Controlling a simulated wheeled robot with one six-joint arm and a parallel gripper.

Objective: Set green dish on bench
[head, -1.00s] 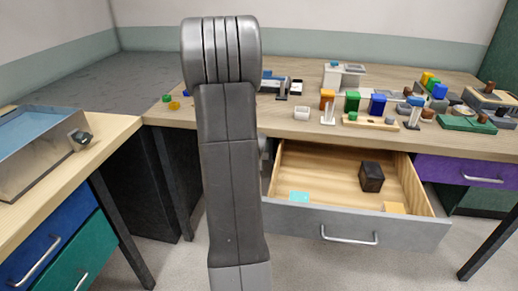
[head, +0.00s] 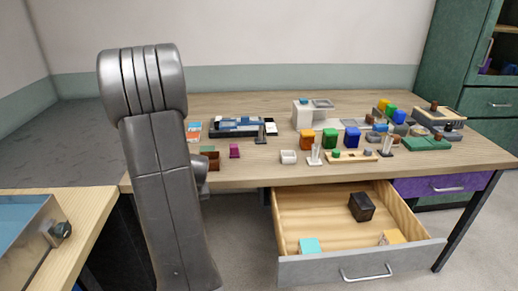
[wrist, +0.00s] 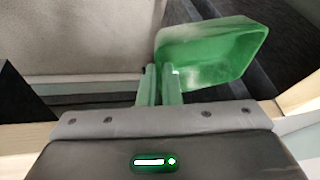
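The green dish (wrist: 215,52) shows in the wrist view, tilted, just beyond the fingertips. My gripper (wrist: 164,75) has its two narrow fingers close together at the dish's near edge and appears shut on it. The finger contact itself is partly hidden. In the head view my arm stands at the left and hides both gripper and dish. The wooden bench (head: 250,168) stands ahead, with many small things on its top.
An open drawer (head: 320,215) juts from the bench front, holding a black block (head: 361,207) and a cyan piece (head: 310,245). Coloured blocks and a white device (head: 303,115) crowd the bench's middle and right. Another worktop (head: 80,205) is at left.

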